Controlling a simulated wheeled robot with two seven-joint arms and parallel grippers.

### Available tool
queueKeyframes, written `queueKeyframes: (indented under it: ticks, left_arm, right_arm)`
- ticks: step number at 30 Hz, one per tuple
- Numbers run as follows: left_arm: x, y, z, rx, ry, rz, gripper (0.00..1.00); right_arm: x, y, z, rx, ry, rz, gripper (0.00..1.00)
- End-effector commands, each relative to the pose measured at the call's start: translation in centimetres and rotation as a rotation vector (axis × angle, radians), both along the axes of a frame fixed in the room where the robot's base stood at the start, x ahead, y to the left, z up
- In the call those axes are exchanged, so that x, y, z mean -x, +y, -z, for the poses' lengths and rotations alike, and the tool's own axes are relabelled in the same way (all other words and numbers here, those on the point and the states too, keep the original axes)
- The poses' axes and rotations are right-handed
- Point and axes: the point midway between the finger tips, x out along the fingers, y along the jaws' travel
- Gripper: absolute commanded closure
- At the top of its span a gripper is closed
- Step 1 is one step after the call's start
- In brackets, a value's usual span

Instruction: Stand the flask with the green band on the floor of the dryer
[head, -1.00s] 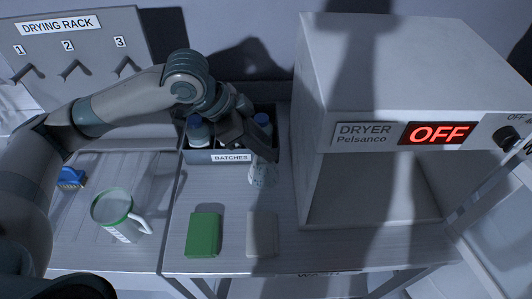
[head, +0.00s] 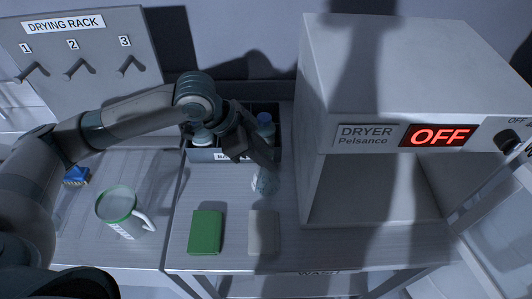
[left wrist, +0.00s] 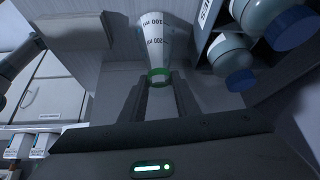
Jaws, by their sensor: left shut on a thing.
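The flask (head: 265,182) is clear, with graduation marks and a green band (left wrist: 159,75) at its neck. My left gripper (head: 263,164) is shut on the flask at the neck, in front of the batches crate. In the left wrist view the jaws (left wrist: 160,86) sit either side of the banded neck, and the flask body (left wrist: 165,38) widens away from them. The dryer (head: 325,175) stands to the right of the flask, its front open and its display reading OFF. The bare dryer floor (head: 365,210) shows inside. My right gripper is not in view.
The batches crate (head: 203,155) holds blue-capped bottles (head: 265,122). A green block (head: 205,232) and a grey block (head: 263,232) lie in front. A mug (head: 120,210) and a blue brush (head: 77,175) are at left. The dryer door (head: 500,210) stands open at right.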

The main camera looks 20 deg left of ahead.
Motion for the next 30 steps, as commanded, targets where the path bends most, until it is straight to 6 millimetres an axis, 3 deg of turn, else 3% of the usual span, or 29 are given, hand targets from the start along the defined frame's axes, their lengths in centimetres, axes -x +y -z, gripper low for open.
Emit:
queueKeyframes:
  ticks: [6,7,9,22,30]
  left_arm:
    - [0.0,0.0,0.2,0.000,0.000,0.000,1.00]
    - [0.0,0.0,0.2,0.000,-0.001,-0.001,0.64]
    - [0.0,0.0,0.2,0.000,-0.001,-0.001,0.53]
    - [0.0,0.1,-0.2,0.001,-0.001,-0.001,0.53]
    - [0.7,1.6,-2.7,-0.001,-0.004,0.000,0.53]
  right_arm:
    - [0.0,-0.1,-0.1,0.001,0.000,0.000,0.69]
    - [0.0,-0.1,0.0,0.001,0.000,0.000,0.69]
    - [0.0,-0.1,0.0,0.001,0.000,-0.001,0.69]
    - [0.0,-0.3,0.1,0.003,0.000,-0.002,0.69]
    - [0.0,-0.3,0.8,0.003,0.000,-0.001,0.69]
